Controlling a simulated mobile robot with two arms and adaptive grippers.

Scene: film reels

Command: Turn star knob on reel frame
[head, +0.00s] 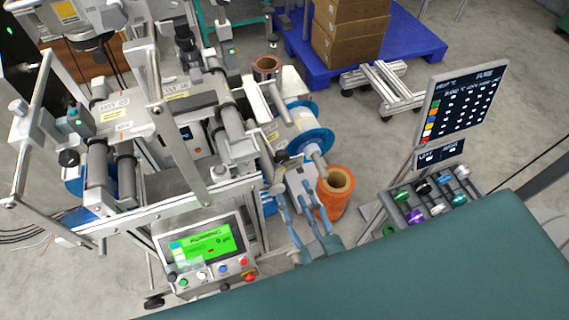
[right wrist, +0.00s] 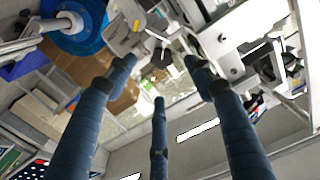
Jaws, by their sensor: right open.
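My right gripper (head: 290,194) has its blue fingers spread, with nothing between them. It is in front of the reel frame (head: 301,184), a grey metal plate below the blue-rimmed reel (head: 318,144). In the right wrist view, a dark knob (right wrist: 162,57) on the frame shows in the gap between the two upper fingertips (right wrist: 160,66), apparently beyond them. Its star shape is too small to make out. In the head view, a dark knob-like part (head: 281,157) sits beside the reel; I cannot tell if it is the same knob. My left gripper is not in view.
An orange roll (head: 334,190) stands just right of the gripper. A control panel (head: 200,245) with a green screen is at lower left. A rack of coloured spools (head: 433,207) and a sign board (head: 462,105) stand at right. Boxes on a blue pallet (head: 413,50) are behind.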

